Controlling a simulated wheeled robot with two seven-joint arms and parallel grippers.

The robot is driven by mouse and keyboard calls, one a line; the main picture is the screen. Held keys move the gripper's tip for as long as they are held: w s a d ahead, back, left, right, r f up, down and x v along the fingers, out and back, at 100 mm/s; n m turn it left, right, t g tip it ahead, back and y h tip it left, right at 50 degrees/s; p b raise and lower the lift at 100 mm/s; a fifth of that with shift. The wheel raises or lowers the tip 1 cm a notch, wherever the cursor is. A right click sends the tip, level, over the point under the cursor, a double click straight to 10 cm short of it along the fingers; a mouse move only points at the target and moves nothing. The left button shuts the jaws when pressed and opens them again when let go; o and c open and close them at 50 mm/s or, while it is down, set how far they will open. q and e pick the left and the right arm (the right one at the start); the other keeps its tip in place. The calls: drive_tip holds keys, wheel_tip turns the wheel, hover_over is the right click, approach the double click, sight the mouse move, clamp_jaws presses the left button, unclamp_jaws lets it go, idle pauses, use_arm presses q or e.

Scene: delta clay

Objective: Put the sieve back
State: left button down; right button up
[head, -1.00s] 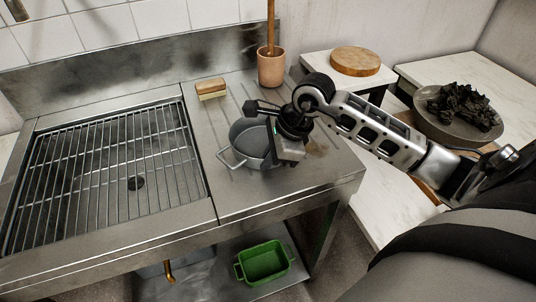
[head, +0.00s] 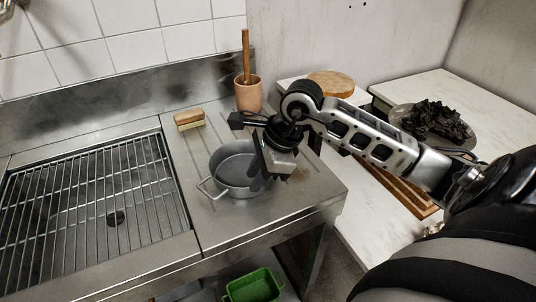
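A round grey metal vessel (head: 232,170) with loop handles stands on the ridged drainboard right of the sink; it may be the sieve, but I see no holes in it. My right gripper (head: 258,143) is over the vessel's right and far side, with its fingers spread apart. Nothing shows between them. The gripper hides part of the vessel's right rim, and I cannot tell whether it touches. My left gripper is not in view.
The sink with its wire rack (head: 95,200) lies left. A brush (head: 189,120) and a clay pot holding a wooden handle (head: 249,94) stand behind. A round board (head: 331,84) and a bowl of charcoal (head: 432,125) are right. A green tub (head: 252,287) sits below.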

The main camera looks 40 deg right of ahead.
drive_tip(key=v, duration=0.8)
drive_tip(key=shift+s+f, duration=0.1)
